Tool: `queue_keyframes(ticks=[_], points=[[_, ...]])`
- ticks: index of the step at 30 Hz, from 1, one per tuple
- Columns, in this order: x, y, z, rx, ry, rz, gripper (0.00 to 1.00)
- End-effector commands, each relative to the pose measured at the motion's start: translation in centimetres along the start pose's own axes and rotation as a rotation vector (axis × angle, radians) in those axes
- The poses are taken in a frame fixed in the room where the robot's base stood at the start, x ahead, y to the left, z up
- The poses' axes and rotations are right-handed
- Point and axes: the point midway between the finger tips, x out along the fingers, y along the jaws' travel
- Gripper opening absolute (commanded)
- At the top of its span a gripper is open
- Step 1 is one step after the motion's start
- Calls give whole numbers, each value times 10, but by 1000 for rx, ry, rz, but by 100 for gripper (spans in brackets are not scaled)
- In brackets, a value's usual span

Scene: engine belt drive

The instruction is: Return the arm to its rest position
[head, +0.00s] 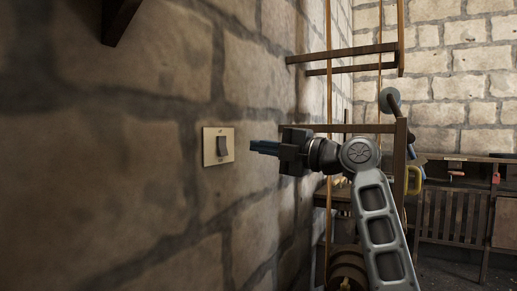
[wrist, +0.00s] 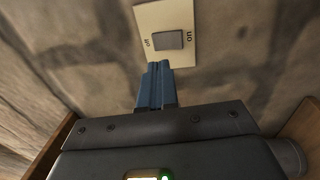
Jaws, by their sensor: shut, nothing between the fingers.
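My gripper (head: 256,147) is at the end of my outstretched arm, level and pointing left toward the stone wall. Its blue fingers are shut with nothing between them. In the wrist view the shut fingers (wrist: 157,82) reach up toward a wall switch (wrist: 168,39). In the head view the switch (head: 225,146) is a grey rocker on a cream plate on the wall, just left of the fingertips. A gap shows between the fingertips and the plate in the head view.
The stone wall (head: 110,150) fills the left side. Wooden rails (head: 343,52) and vertical belts or ropes (head: 329,90) stand behind my arm. A wooden bench (head: 455,215) is at the back right. A dark bracket (head: 118,18) juts from the wall at upper left.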

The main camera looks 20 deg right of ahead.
Motion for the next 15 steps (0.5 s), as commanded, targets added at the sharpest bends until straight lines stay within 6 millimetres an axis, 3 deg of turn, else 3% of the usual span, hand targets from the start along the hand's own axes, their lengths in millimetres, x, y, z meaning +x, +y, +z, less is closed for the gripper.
queue_keyframes(ticks=[8,11,15], points=[[0,-6,0,15,-6,-1,0],[-2,-28,-1,74,-31,-7,0],[-11,-86,-6,232,-109,-17,0]])
